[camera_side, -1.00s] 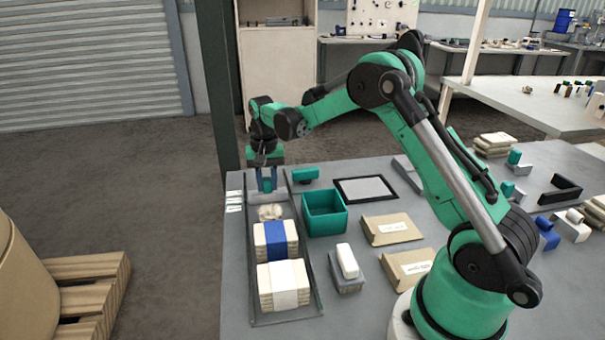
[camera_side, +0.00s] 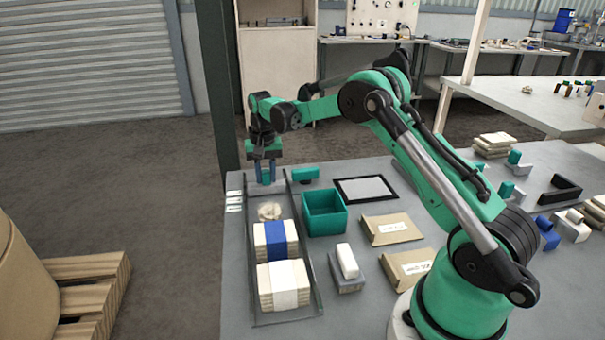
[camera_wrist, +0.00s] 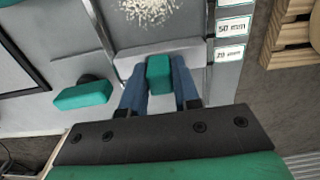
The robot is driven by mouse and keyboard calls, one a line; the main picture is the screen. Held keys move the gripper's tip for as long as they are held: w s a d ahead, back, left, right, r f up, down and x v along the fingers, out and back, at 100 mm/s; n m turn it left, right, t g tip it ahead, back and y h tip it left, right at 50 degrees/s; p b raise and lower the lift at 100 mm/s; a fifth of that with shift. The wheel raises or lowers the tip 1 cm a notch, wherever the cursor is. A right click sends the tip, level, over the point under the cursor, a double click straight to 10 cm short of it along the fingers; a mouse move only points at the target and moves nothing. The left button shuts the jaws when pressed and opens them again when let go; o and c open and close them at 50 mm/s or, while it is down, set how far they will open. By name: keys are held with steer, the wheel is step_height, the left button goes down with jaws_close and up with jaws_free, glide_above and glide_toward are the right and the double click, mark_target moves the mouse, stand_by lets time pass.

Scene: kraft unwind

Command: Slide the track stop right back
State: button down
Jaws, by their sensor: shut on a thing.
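The track stop (camera_wrist: 130,62) is a light grey plate across the track with a green grip block (camera_wrist: 159,76) on it. In the wrist view, the two blue fingers of my gripper (camera_wrist: 160,88) close on both sides of that block. In the side view, my gripper (camera_side: 266,182) points down at the far end of the grey track (camera_side: 251,262). The stop is mostly hidden behind the fingers there. In the wrist view, the plate's end lies beside the "20 mm" label (camera_wrist: 230,54), with the "50 mm" label (camera_wrist: 233,28) farther off.
In the track are a pale shred pile (camera_side: 269,211), a blue-banded stack (camera_side: 268,241) and a white-banded stack (camera_side: 285,286). A green bin (camera_side: 324,213) and a small green block (camera_side: 305,174) stand just right of the track.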

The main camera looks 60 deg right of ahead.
steer(key=w+d, duration=0.3)
steer(key=shift+w, duration=0.2)
steer(key=shift+w+d, duration=0.2)
steer(key=shift+d, duration=0.1)
steer(key=c, duration=0.6)
jaws_free()
steer(key=shift+d, duration=0.1)
steer(key=shift+c, duration=0.2)
